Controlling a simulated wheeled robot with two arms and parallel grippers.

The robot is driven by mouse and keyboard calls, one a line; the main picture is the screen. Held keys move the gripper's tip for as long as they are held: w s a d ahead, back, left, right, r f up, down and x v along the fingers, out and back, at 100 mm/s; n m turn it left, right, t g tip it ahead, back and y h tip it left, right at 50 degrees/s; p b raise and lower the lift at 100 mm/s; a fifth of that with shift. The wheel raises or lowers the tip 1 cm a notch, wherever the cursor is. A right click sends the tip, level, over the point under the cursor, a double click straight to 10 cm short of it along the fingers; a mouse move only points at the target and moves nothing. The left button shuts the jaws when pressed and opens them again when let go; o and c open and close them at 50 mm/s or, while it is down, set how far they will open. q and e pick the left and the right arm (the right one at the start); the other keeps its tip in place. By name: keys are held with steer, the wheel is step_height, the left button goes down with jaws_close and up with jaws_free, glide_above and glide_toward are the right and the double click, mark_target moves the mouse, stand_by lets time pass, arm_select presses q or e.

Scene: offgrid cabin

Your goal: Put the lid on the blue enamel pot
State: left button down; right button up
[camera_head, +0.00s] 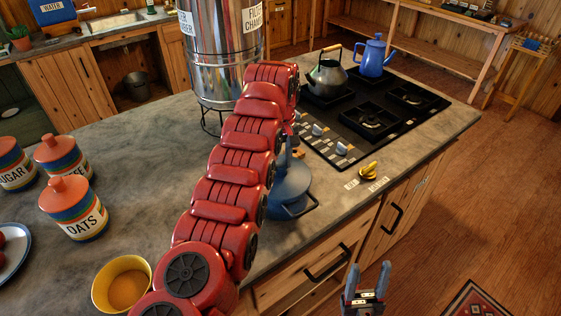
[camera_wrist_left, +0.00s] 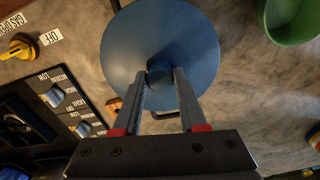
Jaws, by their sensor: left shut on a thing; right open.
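The blue lid (camera_wrist_left: 192,40) is a round disc with a dark knob in the middle, seen from above in the left wrist view. My left gripper (camera_wrist_left: 160,74) is shut on that knob. In the head view the blue pot (camera_head: 291,203) stands on the counter near its front edge, partly hidden behind my red left arm. The lid is over the pot there; I cannot tell whether it rests on the rim or is held just above. My left fingers are mostly hidden by the arm in that view. My right gripper (camera_head: 366,284) is open and empty, in front of the counter.
A black stove (camera_head: 375,118) with a grey kettle (camera_head: 327,77) and blue coffee pot (camera_head: 374,55) lies behind the pot. A yellow gas valve (camera_head: 368,172) is to its right. A steel water filter (camera_head: 222,55), several canisters and a yellow bowl (camera_head: 122,284) stand left.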

mark_target(280, 164)
arm_select(q)
steer(key=shift+f, duration=0.1)
jaws_free()
stand_by(0.5)
steer(key=shift+r, duration=0.2)
steer(key=shift+r+p, duration=0.55)
steer(key=shift+r, duration=0.5)
steer(key=shift+r+p, duration=1.1)
steer(key=shift+r, duration=0.35)
steer(key=shift+r+p, duration=0.7)
steer(key=shift+r, duration=0.15)
